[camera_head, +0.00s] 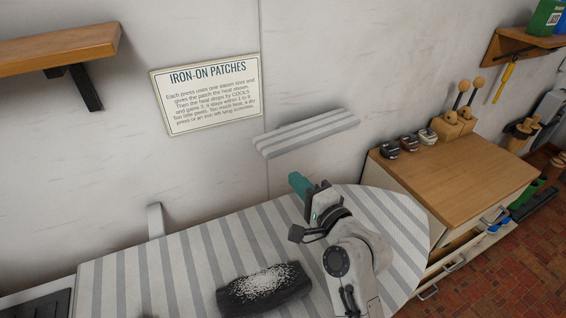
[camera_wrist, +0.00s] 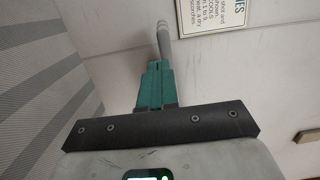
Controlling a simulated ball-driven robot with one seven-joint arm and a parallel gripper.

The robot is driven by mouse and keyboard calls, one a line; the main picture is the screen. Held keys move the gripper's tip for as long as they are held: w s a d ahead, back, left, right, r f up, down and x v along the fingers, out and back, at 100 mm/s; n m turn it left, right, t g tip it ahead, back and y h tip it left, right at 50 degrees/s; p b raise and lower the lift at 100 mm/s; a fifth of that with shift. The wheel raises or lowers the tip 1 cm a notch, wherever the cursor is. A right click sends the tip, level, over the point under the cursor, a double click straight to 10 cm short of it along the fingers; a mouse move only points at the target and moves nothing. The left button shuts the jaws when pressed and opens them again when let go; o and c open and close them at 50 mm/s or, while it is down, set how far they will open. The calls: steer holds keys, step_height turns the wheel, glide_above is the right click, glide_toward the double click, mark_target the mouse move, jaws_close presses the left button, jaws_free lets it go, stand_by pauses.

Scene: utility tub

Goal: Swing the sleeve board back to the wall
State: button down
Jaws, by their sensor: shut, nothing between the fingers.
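The sleeve board (camera_head: 305,132) is a narrow grey-and-white striped board. It lies level along the wall, to the right of the sign, above the far edge of the large striped ironing board (camera_head: 120,262). My gripper (camera_head: 296,182) has teal fingers, shut and empty. It is over the ironing board, in front of and below the sleeve board in the head view, apart from it.
A dark roll with white specks (camera_head: 263,288) lies on the ironing board. A wooden cabinet (camera_head: 455,170) with small items stands at right. A sign (camera_head: 206,95) and a wooden shelf (camera_head: 58,45) are on the wall. A grey upright (camera_head: 155,220) stands behind the ironing board.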

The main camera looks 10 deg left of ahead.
mark_target(272, 158)
steer(key=x, duration=0.7)
steer(key=shift+p, duration=0.35)
steer(key=shift+a, duration=0.1)
steer(key=x, duration=0.1)
steer(key=b+x, duration=0.1)
steer(key=x, duration=0.2)
steer(key=shift+s+a, duration=0.25)
steer(key=shift+s, duration=0.05)
steer(key=shift+r, duration=0.25)
